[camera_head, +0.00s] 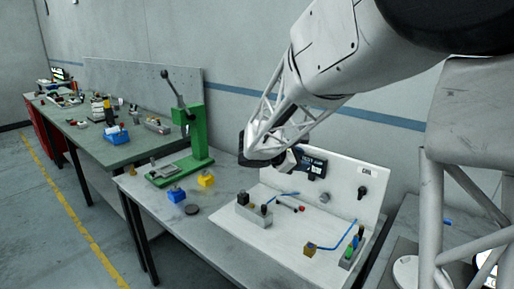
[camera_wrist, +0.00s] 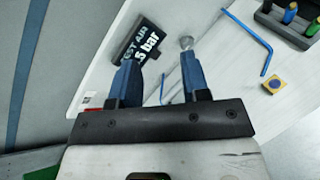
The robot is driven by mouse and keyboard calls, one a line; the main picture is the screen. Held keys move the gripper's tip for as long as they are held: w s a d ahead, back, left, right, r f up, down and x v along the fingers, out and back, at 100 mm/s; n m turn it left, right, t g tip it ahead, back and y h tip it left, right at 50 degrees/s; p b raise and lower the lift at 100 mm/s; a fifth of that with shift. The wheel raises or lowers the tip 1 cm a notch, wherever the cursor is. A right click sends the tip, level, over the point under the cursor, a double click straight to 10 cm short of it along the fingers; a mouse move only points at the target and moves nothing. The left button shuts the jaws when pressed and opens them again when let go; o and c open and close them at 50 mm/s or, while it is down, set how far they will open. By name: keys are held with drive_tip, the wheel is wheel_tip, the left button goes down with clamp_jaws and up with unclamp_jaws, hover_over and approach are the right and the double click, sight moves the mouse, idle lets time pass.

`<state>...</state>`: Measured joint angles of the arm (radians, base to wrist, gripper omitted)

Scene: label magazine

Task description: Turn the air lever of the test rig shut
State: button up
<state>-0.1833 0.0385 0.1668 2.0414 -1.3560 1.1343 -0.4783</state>
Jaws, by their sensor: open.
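The test rig (camera_head: 335,176) is a white upright panel with a white base. A dark sign (camera_head: 310,162) reading "bar" is on the panel; it also shows in the wrist view (camera_wrist: 139,45). A round metal knob (camera_head: 323,197) sits low on the panel and shows in the wrist view (camera_wrist: 187,43), near my right fingertip. A black knob or lever (camera_head: 361,192) is farther right. A red-tipped rod (camera_head: 290,206) is at the base. I cannot tell which part is the air lever. My gripper (camera_wrist: 160,65) is open, its blue fingers apart with nothing seen held, close to the panel.
Blue rods (camera_head: 340,236) and a dark holder with coloured pegs (camera_head: 352,248) are on the rig base, beside a yellow block (camera_head: 310,248). A green press (camera_head: 195,137) stands left. Blue (camera_head: 176,194) and yellow (camera_head: 206,180) blocks lie on the grey bench (camera_head: 160,205).

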drive_tip(key=w+a+f+n+t, duration=0.2)
drive_tip(key=w+a+n, duration=0.1)
drive_tip(key=w, duration=0.3)
drive_tip(key=w+a+f+n+t, duration=0.2)
drive_tip(key=w+a+n+t, duration=0.1)
drive_tip(key=w, duration=0.4)
drive_tip(key=w+a+f+n+t+h, duration=0.1)
drive_tip(key=w+a+f+n+t, duration=0.1)
drive_tip(key=w+a+n, duration=0.2)
drive_tip(key=w+a, duration=0.1)
drive_tip(key=w, duration=0.1)
drive_tip(key=shift+w+a+f+t, duration=0.3)
drive_tip(key=shift+a, duration=0.05)
drive_tip(key=shift+d, duration=0.1)
drive_tip(key=shift+x, duration=3.85)
clamp_jaws()
